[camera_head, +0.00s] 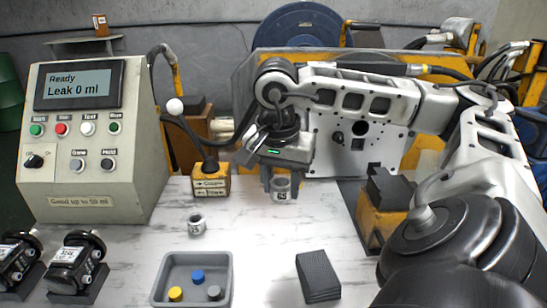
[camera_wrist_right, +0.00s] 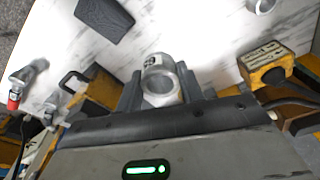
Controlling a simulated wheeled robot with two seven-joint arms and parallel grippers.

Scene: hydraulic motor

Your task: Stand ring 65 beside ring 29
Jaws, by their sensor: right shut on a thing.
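Ring 65 (camera_head: 281,189) is a short grey metal ring with a dark-numbered pale label. My right gripper (camera_head: 281,183) points down and is shut on it; the wrist view shows ring 65 (camera_wrist_right: 161,84) between the two fingers. Whether its bottom touches the table I cannot tell. A second similar ring (camera_head: 197,224), which I take as ring 29 though its number is too small to read, stands on the white table to the left and nearer. Part of it shows at the wrist view's top edge (camera_wrist_right: 261,5). My left gripper is not in view.
A grey tray (camera_head: 158,285) with yellow, blue and grey pieces lies in front. A dark ribbed block (camera_head: 318,276) lies right of it. A yellow block with a lever (camera_head: 210,182) stands behind the second ring. The tabletop between the rings is clear. A test console (camera_head: 100,140) stands left.

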